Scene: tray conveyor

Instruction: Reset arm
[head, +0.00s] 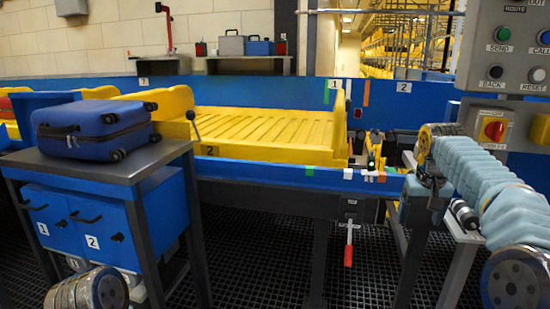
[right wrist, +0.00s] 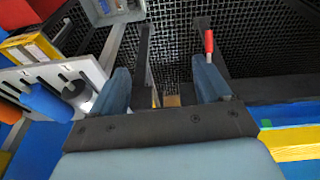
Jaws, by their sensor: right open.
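My right arm comes in from the right in the head view and bends down at the wrist. My right gripper (head: 416,203) hangs beside the conveyor's right end, partly hidden by its own wrist. In the right wrist view its two blue-grey fingers (right wrist: 165,82) stand wide apart with nothing held between them. A red-handled lever (head: 348,245) hangs under the conveyor's front edge; its handle also shows near the right fingertip in the wrist view (right wrist: 209,40), and I cannot tell the gap. Only a joint of my left arm shows at bottom left; its gripper is out of view.
A yellow tray (head: 265,112) lies on the blue conveyor. A blue suitcase (head: 94,128) lies on a dark table (head: 130,170) at left. A grey control panel (head: 513,45) with buttons and a red knob (head: 494,130) is at upper right. A slotted pale plate (right wrist: 85,68) lies left in the wrist view.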

